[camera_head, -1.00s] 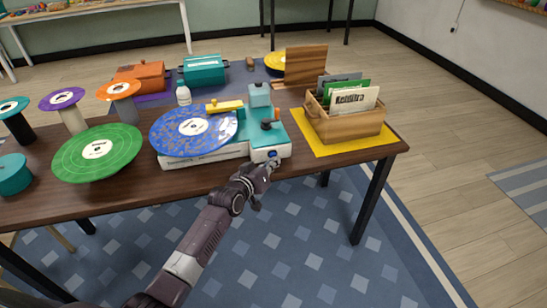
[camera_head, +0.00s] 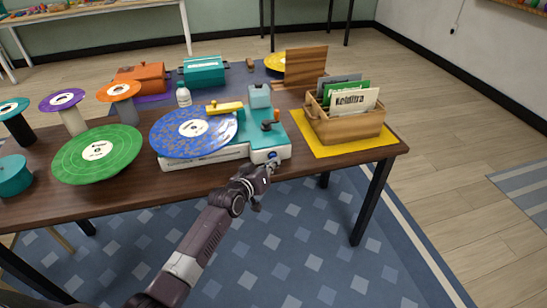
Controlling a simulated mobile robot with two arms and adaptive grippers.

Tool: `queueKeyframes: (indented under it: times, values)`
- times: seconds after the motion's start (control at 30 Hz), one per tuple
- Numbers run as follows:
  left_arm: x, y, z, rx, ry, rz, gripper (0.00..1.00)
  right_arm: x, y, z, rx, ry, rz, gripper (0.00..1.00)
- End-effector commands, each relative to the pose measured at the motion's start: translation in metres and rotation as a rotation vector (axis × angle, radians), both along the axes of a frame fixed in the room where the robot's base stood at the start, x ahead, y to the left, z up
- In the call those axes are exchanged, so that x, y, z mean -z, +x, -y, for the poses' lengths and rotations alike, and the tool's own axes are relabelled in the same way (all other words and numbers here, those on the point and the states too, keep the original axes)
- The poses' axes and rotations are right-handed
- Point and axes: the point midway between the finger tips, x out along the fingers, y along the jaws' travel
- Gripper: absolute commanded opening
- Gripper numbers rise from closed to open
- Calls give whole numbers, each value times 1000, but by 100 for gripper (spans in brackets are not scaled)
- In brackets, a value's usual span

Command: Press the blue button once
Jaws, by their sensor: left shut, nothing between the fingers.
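A record player (camera_head: 205,160) with a white and teal base stands at the front of the wooden table, with a blue speckled record (camera_head: 193,130) on it. I cannot tell whether the tip touches the player. My right gripper is not in view.
A green record (camera_head: 97,152) lies left of the player. Orange, purple and teal discs stand on posts further left. A wooden crate of record sleeves (camera_head: 345,125) stands on a yellow mat (camera_head: 315,140) to the right.

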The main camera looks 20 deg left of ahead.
Motion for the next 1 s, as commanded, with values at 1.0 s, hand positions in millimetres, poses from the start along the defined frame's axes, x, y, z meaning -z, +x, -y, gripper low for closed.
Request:
queueKeyframes:
  times: [1.0]
  values:
    - [-3,-45,30,1,-2,-3,0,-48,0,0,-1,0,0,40]
